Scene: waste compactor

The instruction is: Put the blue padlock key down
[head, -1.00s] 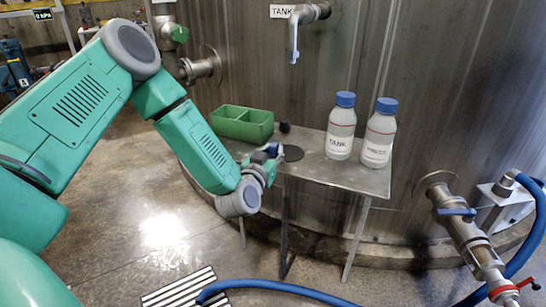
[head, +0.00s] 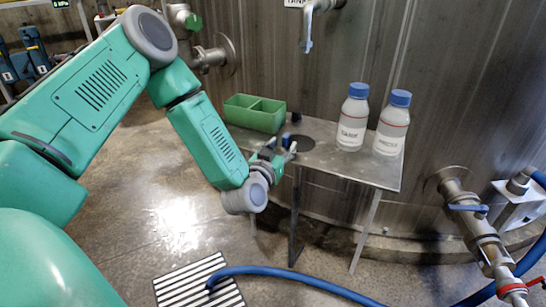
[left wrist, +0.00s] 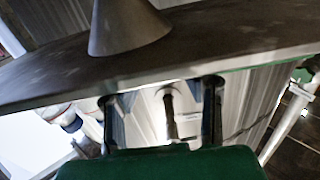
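My left gripper (head: 284,149) is at the front edge of the metal table (head: 345,169), just in front of the green divided tray (head: 254,113). In the left wrist view its two dark fingers (left wrist: 160,108) stand wide apart. A dark rod-like shape shows between them, and I cannot tell whether it is held or lies behind. Small blue patches show at the fingertips in the head view. I cannot tell whether they are the blue padlock key or part of the gripper. I cannot make out the key anywhere else. My right gripper is out of view.
Two white bottles with blue caps, a left one (head: 352,125) and a right one (head: 391,130), stand on the table's right half. A dark round patch lies behind the gripper. A blue hose (head: 300,277) and a floor grate (head: 199,283) are below. A pipe valve (head: 466,210) sticks out right.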

